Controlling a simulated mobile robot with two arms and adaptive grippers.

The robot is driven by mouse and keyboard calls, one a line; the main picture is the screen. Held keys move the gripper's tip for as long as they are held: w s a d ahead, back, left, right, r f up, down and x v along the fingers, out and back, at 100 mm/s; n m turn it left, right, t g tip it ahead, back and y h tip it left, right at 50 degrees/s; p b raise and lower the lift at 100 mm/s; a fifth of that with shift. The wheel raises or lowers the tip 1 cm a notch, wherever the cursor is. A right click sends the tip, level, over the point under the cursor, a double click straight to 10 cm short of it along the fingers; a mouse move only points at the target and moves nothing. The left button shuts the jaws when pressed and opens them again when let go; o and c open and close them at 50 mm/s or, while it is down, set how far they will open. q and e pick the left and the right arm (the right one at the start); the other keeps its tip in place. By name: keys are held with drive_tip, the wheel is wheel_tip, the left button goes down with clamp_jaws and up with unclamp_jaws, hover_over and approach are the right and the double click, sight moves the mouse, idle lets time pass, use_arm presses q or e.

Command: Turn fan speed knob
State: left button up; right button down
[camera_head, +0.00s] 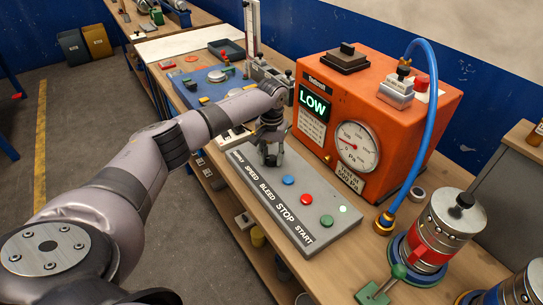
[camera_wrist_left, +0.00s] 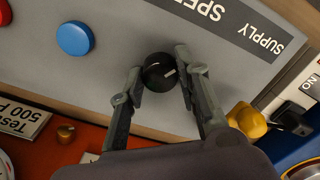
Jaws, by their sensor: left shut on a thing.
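The fan speed knob (camera_wrist_left: 159,72) is a small black round knob with a white pointer mark, on a grey control panel (camera_head: 335,222). The panel strip reads SUPPLY, SPEED, BLEED, STOP and START. My left gripper (camera_head: 271,158) reaches down to the panel's far end. In the left wrist view my left gripper (camera_wrist_left: 160,64) has one finger on each side of the knob and is shut on it. My right gripper is in neither view.
Beside the knob are a blue button (camera_head: 288,180), a red button (camera_head: 306,198) and a green button (camera_head: 326,220). The orange tester box (camera_head: 395,125), with a LOW display (camera_head: 314,103) and a dial gauge (camera_head: 357,146), stands close behind. A blue hose (camera_head: 432,115) arches down at right.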

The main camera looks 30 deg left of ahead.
use_arm(q)
drive_tip(key=shift+c, duration=0.8)
drive_tip(key=shift+m, duration=0.3)
drive_tip(key=shift+r+p, duration=0.1)
drive_tip(key=shift+p, duration=0.3)
drive_tip(key=m+p, duration=0.1)
drive_tip(key=m, duration=0.2)
drive_tip(key=m+p, duration=0.1)
drive_tip(key=m, duration=0.5)
drive_tip(key=shift+p, duration=0.35)
drive_tip(key=m, duration=0.4)
drive_tip(key=shift+w, duration=0.1)
drive_tip(key=shift+m, duration=2.5)
